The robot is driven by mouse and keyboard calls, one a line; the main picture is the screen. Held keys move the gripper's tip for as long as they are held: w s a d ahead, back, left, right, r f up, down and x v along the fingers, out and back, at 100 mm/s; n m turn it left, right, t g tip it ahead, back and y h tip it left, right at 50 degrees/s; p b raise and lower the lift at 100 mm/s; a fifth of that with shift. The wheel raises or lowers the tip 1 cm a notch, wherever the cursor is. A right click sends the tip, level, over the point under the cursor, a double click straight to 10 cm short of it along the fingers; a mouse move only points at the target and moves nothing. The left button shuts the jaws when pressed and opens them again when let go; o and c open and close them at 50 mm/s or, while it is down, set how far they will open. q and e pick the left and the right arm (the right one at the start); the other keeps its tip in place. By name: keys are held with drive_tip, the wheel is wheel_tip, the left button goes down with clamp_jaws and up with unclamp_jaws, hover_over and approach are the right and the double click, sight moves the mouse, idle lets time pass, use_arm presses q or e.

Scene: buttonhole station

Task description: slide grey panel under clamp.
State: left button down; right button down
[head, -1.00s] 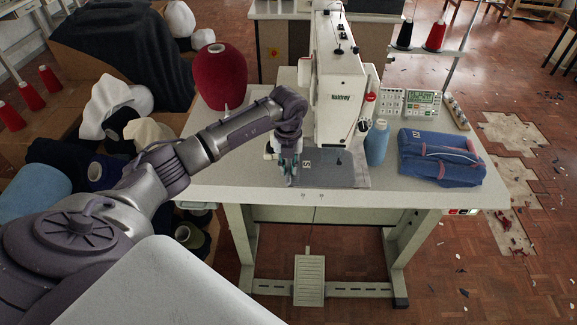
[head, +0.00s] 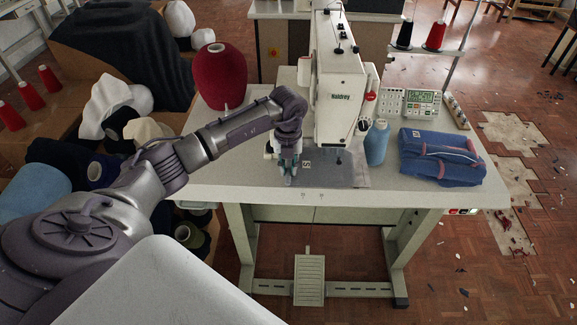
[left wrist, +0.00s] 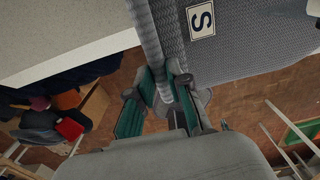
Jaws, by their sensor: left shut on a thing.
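The grey panel (head: 325,174) lies flat on the machine table, with a white label marked S near its left edge. In the left wrist view the panel (left wrist: 250,45) shows its woven surface and a thicker, rolled-looking edge. My left gripper (head: 289,178) is at the panel's left front edge. In the left wrist view its green-padded fingers (left wrist: 163,95) are shut on that edge. The sewing machine (head: 340,95) stands over the panel's far part. The clamp under its head is too small and shaded to make out clearly. My right gripper is not in view.
A blue thread cone (head: 377,143) and a folded blue garment (head: 440,160) are on the table (head: 225,180) to the right. A large red cone (head: 220,78) stands at the back left. The tabletop left of my gripper is bare.

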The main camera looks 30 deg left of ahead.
use_arm(q)
drive_tip(key=c, duration=1)
unclamp_jaws()
wheel_tip(320, 180, up, 12)
drive_tip(key=shift+r, duration=0.1)
